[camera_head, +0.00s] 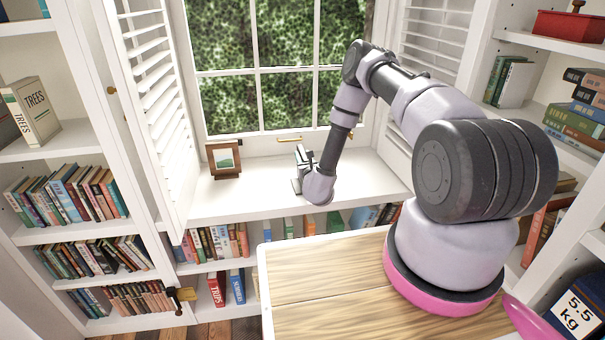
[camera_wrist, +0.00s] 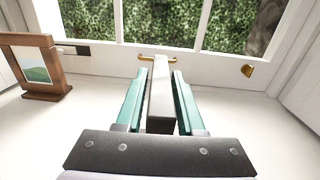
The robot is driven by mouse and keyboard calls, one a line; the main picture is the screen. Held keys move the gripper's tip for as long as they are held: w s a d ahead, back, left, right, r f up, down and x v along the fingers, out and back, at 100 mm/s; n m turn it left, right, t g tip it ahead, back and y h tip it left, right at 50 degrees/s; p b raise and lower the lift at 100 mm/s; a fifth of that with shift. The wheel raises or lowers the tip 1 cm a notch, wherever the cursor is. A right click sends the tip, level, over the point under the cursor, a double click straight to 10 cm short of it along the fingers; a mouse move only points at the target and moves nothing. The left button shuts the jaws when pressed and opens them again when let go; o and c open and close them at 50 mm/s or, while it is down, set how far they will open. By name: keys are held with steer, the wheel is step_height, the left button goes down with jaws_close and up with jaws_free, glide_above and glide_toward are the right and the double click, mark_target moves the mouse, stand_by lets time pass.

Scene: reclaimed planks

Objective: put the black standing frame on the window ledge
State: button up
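My gripper (camera_head: 301,172) is low over the window ledge (camera_head: 250,200), right of its middle. In the wrist view its two teal fingers (camera_wrist: 160,78) stand close on either side of a narrow upright thing (camera_wrist: 161,100), seen edge-on. Its edge looks pale grey in the light; its face is hidden, so I cannot be sure it is the black standing frame. I cannot tell whether the fingers press on it or whether its foot touches the ledge.
A brown wooden picture frame (camera_head: 223,159) stands on the ledge to the left, also in the wrist view (camera_wrist: 38,66). The window with brass handles (camera_wrist: 157,58) is behind. Shutters (camera_head: 160,100) flank the ledge. Bare ledge lies on both sides of my gripper.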

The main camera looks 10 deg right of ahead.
jaws_close()
stand_by(1.2)
